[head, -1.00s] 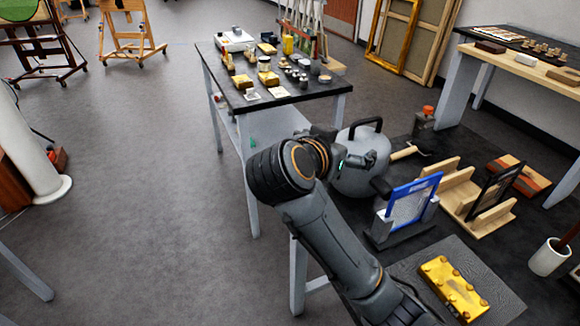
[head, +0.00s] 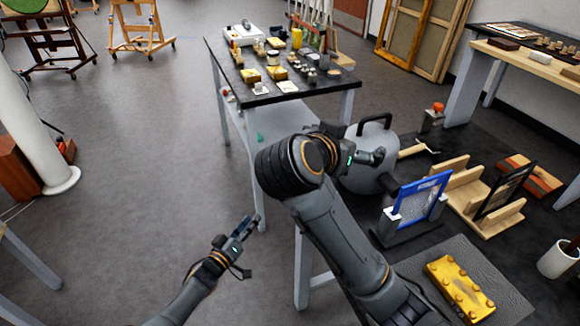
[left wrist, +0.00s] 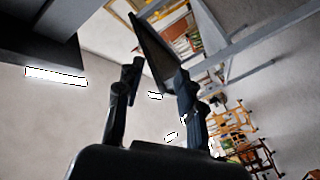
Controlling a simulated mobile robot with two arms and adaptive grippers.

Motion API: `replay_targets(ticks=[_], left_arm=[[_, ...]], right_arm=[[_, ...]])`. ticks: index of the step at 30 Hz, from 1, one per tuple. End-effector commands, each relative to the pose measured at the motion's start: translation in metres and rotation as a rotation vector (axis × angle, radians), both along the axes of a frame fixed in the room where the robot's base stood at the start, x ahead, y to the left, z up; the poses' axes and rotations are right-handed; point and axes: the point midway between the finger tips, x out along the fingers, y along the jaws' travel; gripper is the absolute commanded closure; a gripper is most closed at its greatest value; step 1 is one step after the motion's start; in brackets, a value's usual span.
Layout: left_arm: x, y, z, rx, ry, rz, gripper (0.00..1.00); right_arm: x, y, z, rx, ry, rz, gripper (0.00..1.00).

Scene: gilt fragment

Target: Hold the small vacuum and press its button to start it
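A rounded grey body with a black top handle (head: 378,121), which looks like the small vacuum, stands on the dark bench right of centre in the head view. My right gripper (head: 374,157) is in front of its grey side. I cannot tell whether it touches it, and its fingers are too small to read. No button can be made out. My left gripper (head: 243,229) is low in the head view, over the floor and left of the bench, well away from the grey body. In the left wrist view its two fingers (left wrist: 155,92) stand apart with nothing held between them.
A blue-framed screen (head: 421,199), wooden racks (head: 480,205) and a yellow studded block (head: 460,285) stand on the right bench. A dark-topped table (head: 320,92) with several small items is behind. The floor at left is open.

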Motion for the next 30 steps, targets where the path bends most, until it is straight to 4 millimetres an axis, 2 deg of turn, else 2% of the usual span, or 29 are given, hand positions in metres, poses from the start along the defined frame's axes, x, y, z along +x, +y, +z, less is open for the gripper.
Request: replay_targets(ticks=[1, 3, 5, 9, 11, 12, 15, 16, 18, 20, 24, 30], left_arm=[[0.015, -0.008, 0.031, -0.043, -0.045, -0.037, 0.62], [0.029, -0.018, 0.069, -0.109, -0.094, -0.093, 0.62], [0.039, -0.027, 0.102, -0.161, -0.133, -0.149, 0.62], [0.053, -0.047, 0.183, -0.276, -0.21, -0.308, 0.62], [0.055, -0.057, 0.218, -0.32, -0.229, -0.393, 0.62], [0.055, -0.063, 0.241, -0.347, -0.236, -0.456, 0.62], [0.046, -0.083, 0.295, -0.401, -0.203, -0.653, 0.62], [0.042, -0.088, 0.304, -0.41, -0.17, -0.711, 0.62], [0.031, -0.1, 0.313, -0.419, -0.062, -0.825, 0.62], [0.021, -0.108, 0.31, -0.417, 0.055, -0.898, 0.62], [0.003, -0.12, 0.283, -0.397, 0.346, -0.979, 0.62], [-0.013, -0.124, 0.247, -0.374, 0.633, -0.985, 0.62]], right_arm=[[0.0, 0.0, 0.0, 0.0, 0.0, 0.0, 0.0], [0.0, 0.0, 0.0, 0.0, 0.0, 0.0, 0.0], [0.0, 0.0, 0.0, 0.0, 0.0, 0.0, 0.0], [0.0, 0.0, 0.0, 0.0, 0.0, 0.0, 0.0], [0.0, 0.0, 0.0, 0.0, 0.0, 0.0, 0.0], [0.0, 0.0, 0.0, 0.0, 0.0, 0.0, 0.0], [0.0, 0.0, 0.0, 0.0, 0.0, 0.0, 0.0], [0.0, 0.0, 0.0, 0.0, 0.0, 0.0, 0.0], [0.0, 0.0, 0.0, 0.0, 0.0, 0.0, 0.0], [0.0, 0.0, 0.0, 0.0, 0.0, 0.0, 0.0], [0.0, 0.0, 0.0, 0.0, 0.0, 0.0, 0.0], [0.0, 0.0, 0.0, 0.0, 0.0, 0.0, 0.0]])
